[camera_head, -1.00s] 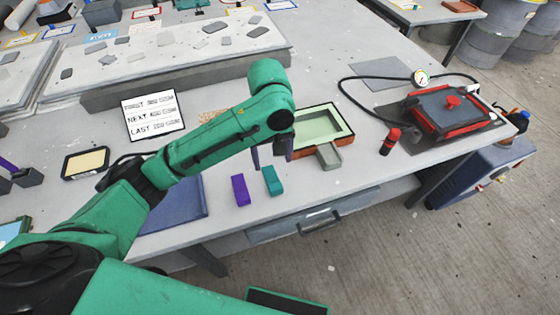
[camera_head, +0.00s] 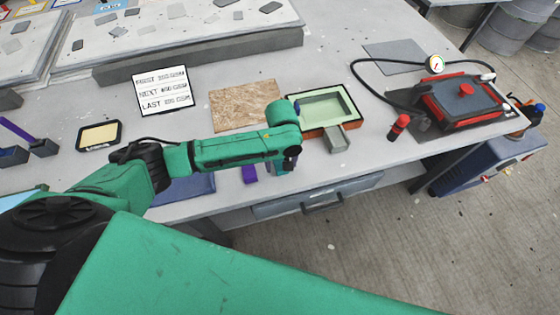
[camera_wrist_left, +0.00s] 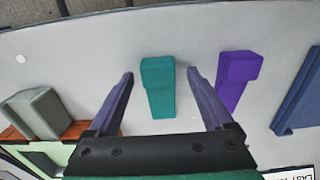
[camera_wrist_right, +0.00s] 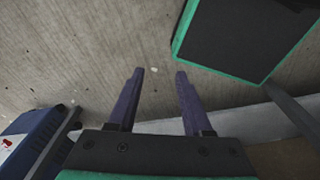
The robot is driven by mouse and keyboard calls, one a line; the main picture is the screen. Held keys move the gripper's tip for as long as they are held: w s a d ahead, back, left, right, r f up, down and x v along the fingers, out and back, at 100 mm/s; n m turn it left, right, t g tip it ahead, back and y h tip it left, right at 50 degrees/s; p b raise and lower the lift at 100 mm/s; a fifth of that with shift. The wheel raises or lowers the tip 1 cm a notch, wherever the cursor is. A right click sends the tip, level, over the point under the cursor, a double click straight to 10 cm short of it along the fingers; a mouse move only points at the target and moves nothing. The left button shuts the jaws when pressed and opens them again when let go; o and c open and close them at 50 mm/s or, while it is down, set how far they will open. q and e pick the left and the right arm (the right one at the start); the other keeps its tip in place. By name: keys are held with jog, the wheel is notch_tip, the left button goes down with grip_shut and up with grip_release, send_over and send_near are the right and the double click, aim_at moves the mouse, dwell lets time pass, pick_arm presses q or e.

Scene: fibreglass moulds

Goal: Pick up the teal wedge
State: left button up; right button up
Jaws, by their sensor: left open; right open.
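The teal wedge (camera_wrist_left: 158,88) lies on the table and shows in the left wrist view between the two fingers of my left gripper (camera_wrist_left: 160,73). The gripper is open, with a gap on both sides of the wedge. I cannot tell how far above the table the fingertips are. In the head view the arm's end hides most of the wedge. The purple wedge (camera_wrist_left: 238,75) lies to the right of the right finger in the left wrist view; it also shows in the head view (camera_head: 249,174). My right gripper (camera_wrist_right: 160,72) is open and empty, with floor beyond its fingers.
A mould with a pale green cavity (camera_head: 325,105) stands beyond my left gripper, with a grey block (camera_head: 336,140) at its front. A red-and-grey device (camera_head: 462,98) with a hose and gauge is at the right. A chipboard sheet (camera_head: 240,105) lies behind my arm.

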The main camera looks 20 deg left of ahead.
aim_at(281, 165)
pick_arm(q)
jog(key=shift+w, duration=0.1)
grip_shut()
notch_tip(281, 165, up, 20)
dwell(0.4)
